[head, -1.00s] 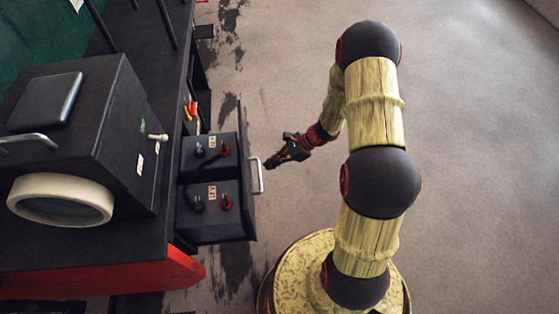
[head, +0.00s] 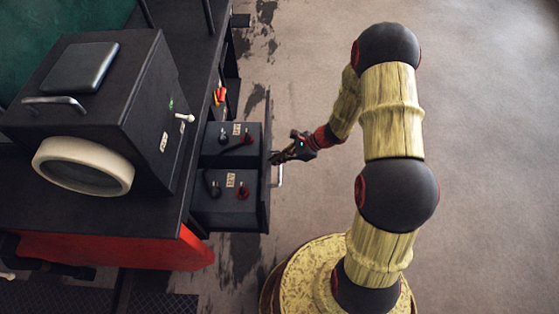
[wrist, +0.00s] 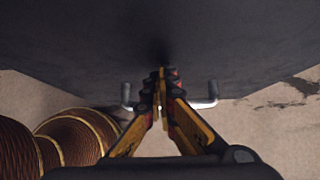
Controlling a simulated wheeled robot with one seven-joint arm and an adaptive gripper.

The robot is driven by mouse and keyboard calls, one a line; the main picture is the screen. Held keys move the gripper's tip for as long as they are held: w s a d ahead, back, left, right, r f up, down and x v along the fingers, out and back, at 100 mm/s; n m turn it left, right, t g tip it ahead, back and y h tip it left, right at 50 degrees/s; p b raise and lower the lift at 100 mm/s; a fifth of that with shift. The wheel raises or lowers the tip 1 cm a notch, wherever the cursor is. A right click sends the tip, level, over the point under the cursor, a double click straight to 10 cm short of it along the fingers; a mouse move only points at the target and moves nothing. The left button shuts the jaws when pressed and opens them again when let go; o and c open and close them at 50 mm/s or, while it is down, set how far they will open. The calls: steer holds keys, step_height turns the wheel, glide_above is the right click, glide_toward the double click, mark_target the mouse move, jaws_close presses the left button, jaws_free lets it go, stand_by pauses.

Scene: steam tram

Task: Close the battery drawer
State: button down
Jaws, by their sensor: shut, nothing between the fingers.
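The battery drawer (head: 264,200) stands pulled out from the side of the dark tram body. Two black batteries (head: 228,210) with black and red terminals sit in it. Its metal handle (head: 279,176) is on the drawer's outer face and also shows in the wrist view (wrist: 209,104), behind my fingers. My gripper (head: 276,158) is shut and empty. Its fingertips (wrist: 164,72) are up against or very close to the dark drawer front (wrist: 80,45), beside the handle, not around it. Whether they touch is not certain.
A dark box with a round cream-rimmed lamp (head: 83,166) sits on the tram deck left of the drawer. A red beam (head: 115,250) runs below. Red and yellow items (head: 219,95) lie beyond the batteries. The floor (head: 490,150) at right is clear.

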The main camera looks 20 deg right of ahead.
steer(key=w+a+b, duration=0.1)
steer(key=w+a, duration=0.3)
steer(key=a, duration=0.8)
steer(key=w+a+b, duration=0.1)
steer(key=w+a, duration=0.3)
steer(key=a, duration=0.8)
steer(key=shift+a, duration=0.3)
steer(key=shift+r, duration=0.1)
steer(key=d+f+p+v, duration=0.2)
steer(key=p+v, duration=0.1)
steer(key=v, duration=0.9)
steer(key=shift+s+d+r+p, duration=0.15)
steer(key=shift+s+d+p, duration=0.2)
steer(key=shift+s, duration=0.1)
